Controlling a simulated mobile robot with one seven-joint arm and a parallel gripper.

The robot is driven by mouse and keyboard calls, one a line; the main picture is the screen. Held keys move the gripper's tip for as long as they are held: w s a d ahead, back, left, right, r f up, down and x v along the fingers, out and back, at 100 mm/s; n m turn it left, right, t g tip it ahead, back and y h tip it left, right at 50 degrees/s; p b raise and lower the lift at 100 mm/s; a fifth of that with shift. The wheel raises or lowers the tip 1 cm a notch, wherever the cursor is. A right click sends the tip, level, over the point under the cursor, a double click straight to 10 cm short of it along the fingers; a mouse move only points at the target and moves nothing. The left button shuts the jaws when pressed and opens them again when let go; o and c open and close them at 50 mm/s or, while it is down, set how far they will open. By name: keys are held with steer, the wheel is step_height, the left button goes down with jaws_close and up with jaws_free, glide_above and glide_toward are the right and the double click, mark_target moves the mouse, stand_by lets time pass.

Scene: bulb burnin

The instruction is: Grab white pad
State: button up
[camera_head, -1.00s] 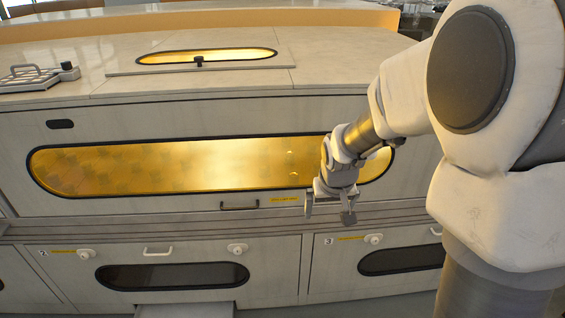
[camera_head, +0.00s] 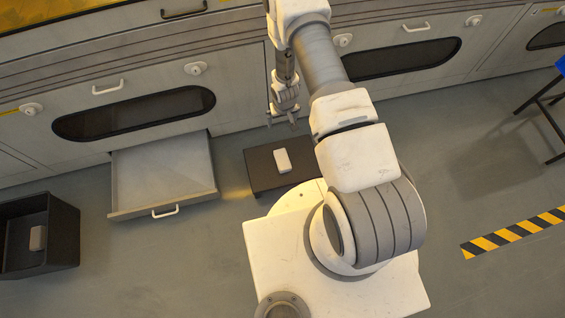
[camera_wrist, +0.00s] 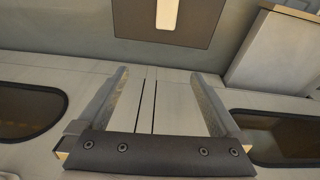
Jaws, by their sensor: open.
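A small white pad (camera_head: 282,160) lies on a dark flat mat or low platform (camera_head: 257,174) on the floor, beside my base. In the wrist view the pad (camera_wrist: 167,14) shows at the top edge, partly cut off, on the dark surface (camera_wrist: 130,16). A second pale block (camera_head: 38,238) is inside a dark open bin at the far left. My gripper (camera_head: 281,122) points down above and behind the pad, near the cabinet front, apart from it. In the wrist view its two fingers (camera_wrist: 160,76) are spread with nothing between them.
An open drawer (camera_head: 165,168) juts out left of the dark mat; its side shows in the wrist view (camera_wrist: 272,50). The dark bin (camera_head: 66,240) stands at left. Cabinet fronts (camera_head: 235,100) line the back. Floor at right is clear up to striped tape (camera_head: 515,233).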

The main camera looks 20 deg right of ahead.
steer(key=s+f+b, duration=0.2)
steer(key=s+f, duration=0.3)
steer(key=f, duration=0.6)
steer(key=b, duration=0.4)
glide_above(283, 159)
steer(key=f, duration=1)
steer(key=shift+s+f, duration=0.2)
steer(key=shift+f, duration=0.2)
steer(key=shift+w+a+f+b, duration=0.15)
steer(key=shift+f+b, duration=0.75)
steer(key=shift+f, duration=0.55)
steer(key=shift+w+d+f+b, duration=0.1)
steer(key=shift+f+b, duration=0.75)
steer(key=shift+f, duration=0.55)
steer(key=shift+r, duration=0.1)
steer(key=c, duration=1.4)
